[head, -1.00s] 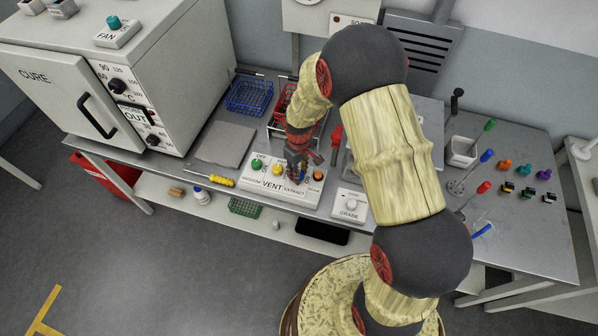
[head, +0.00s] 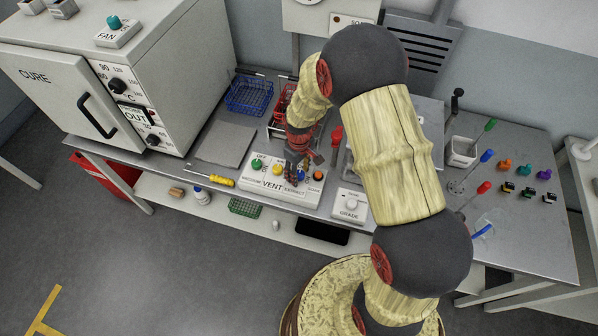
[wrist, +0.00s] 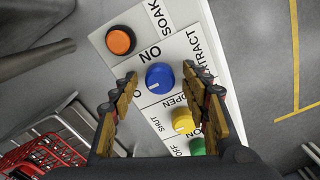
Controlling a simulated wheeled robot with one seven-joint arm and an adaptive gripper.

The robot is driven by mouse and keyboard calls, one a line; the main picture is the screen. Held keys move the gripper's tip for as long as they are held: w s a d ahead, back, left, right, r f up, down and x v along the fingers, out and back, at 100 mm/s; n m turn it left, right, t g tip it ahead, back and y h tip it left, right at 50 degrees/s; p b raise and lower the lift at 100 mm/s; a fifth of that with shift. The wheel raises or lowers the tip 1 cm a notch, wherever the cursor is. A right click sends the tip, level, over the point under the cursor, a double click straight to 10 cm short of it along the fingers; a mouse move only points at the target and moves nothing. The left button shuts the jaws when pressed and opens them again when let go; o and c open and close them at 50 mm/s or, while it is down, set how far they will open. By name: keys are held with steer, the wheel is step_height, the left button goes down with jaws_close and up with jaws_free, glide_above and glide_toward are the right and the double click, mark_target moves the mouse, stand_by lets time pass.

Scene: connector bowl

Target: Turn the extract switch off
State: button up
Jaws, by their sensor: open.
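The white switch panel (head: 300,197) stands on the bench and carries a row of coloured knobs. In the wrist view, the blue extract switch (wrist: 159,77) is a round knob beside the word EXTRACT, with ON printed next to it. My gripper (head: 297,179) reaches down over the panel. In the wrist view my gripper (wrist: 159,74) is open, one fingertip on either side of the blue knob, with gaps visible. The head view largely hides this knob behind my gripper.
The orange soak knob (wrist: 120,40) and yellow knob (wrist: 183,120) flank the blue one, with a green knob (wrist: 197,147) beyond. A GRADE box (head: 349,204) stands to the right. A red basket (wrist: 35,155) and a yellow screwdriver (head: 221,181) are nearby.

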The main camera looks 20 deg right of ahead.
mark_target(299, 174)
step_height(299, 174, up, 12)
stand_by(0.5)
stand_by(0.5)
steer(key=s+r+m+t+b, duration=0.5)
steer(key=s+r, duration=1.3)
steer(key=s, duration=0.4)
steer(key=shift+s+r+m+t+b, duration=0.15)
steer(key=shift+r+m+t+b, duration=0.2)
steer(key=shift+b, duration=0.55)
